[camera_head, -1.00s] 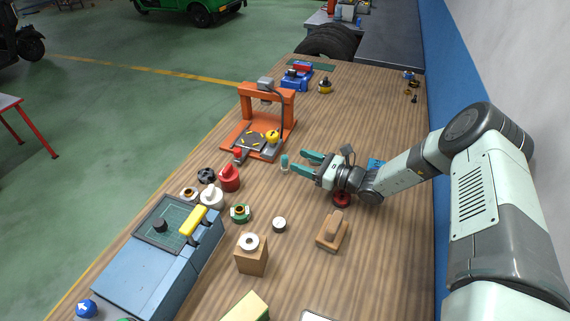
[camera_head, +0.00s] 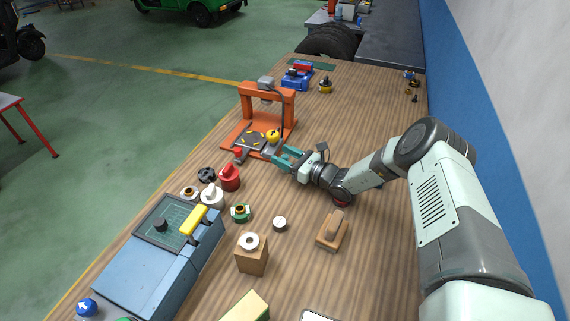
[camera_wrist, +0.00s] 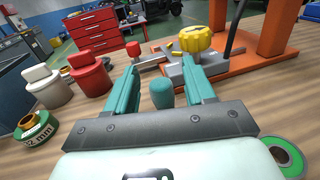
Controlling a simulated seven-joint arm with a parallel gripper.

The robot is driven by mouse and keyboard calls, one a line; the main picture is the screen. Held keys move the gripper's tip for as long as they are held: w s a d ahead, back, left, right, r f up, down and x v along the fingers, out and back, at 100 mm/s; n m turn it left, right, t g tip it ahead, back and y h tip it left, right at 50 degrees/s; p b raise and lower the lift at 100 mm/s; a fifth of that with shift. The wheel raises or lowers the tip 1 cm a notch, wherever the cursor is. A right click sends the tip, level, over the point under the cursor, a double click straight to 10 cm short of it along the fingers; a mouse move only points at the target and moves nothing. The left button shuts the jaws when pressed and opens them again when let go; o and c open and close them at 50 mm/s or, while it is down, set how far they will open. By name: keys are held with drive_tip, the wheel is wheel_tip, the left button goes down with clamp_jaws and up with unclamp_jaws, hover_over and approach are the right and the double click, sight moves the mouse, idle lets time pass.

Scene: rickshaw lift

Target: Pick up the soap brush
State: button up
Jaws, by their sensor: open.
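The soap brush (camera_wrist: 162,94), which I take to be the small upright teal piece with a rounded top, stands between my fingers in the wrist view. It is nearer the palm than the fingertips, with gaps on both sides. Its lower part is hidden behind the palm edge, and in the head view I cannot make it out among the teal fingers. My gripper (camera_head: 272,151) is open and low over the bench, its fingers pointing left toward the orange press; it also shows in the wrist view (camera_wrist: 160,66).
The orange press (camera_head: 268,95) with a yellow knob (camera_wrist: 196,39) stands just beyond the fingertips. Red (camera_head: 229,178) and white (camera_head: 211,197) containers stand to the left. A green-rimmed spool (camera_head: 240,213), a wooden block (camera_head: 251,259) and a handled wooden piece (camera_head: 332,230) are nearer.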

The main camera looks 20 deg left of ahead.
drive_tip(key=shift+c, duration=0.3)
drive_tip(key=c, duration=0.9)
drive_tip(key=shift+c, duration=0.2)
